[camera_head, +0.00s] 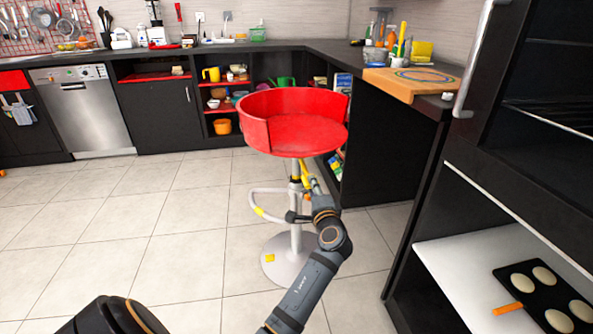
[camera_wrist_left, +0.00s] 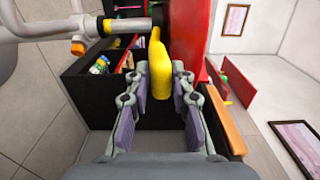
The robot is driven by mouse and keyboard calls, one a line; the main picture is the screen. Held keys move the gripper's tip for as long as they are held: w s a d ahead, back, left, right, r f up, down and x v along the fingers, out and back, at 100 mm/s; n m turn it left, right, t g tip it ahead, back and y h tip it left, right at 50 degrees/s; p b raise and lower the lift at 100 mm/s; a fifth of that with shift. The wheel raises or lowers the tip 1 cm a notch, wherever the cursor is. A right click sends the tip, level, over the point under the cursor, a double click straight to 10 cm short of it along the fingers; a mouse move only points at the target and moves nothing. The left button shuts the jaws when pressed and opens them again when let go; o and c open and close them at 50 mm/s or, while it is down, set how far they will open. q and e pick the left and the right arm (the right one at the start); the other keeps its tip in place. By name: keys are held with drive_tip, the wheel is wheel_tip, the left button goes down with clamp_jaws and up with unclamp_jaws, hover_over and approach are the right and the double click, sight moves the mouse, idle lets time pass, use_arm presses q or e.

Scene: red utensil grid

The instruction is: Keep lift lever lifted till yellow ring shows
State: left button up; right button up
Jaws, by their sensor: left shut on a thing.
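A bar stool with a red round seat (camera_head: 300,132) stands on a light post (camera_head: 296,222) and round base. The yellow lift lever (camera_head: 305,170) sits under the seat, right of the post. In the left wrist view the lever (camera_wrist_left: 158,70) runs between the two finger pads. My left gripper (camera_head: 314,188) is shut on it below the seat; its fingers (camera_wrist_left: 160,88) flank the lever's end. How far the lever is raised is hard to tell. My right gripper is not in view.
A footrest ring (camera_head: 258,212) with a yellow part circles the post. A dark counter with a wooden board (camera_head: 410,82) stands close on the right. A white shelf (camera_head: 455,265) with a baking tray (camera_head: 545,290) is at the lower right. Tiled floor is free on the left.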

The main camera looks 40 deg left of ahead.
use_arm(q)
drive_tip(key=shift+r+p, duration=0.35)
drive_tip(key=shift+r, duration=0.25)
drive_tip(key=shift+f, duration=0.15)
drive_tip(key=shift+f+b, duration=0.55)
drive_tip(key=shift+f, duration=0.05)
drive_tip(key=o, duration=1.3)
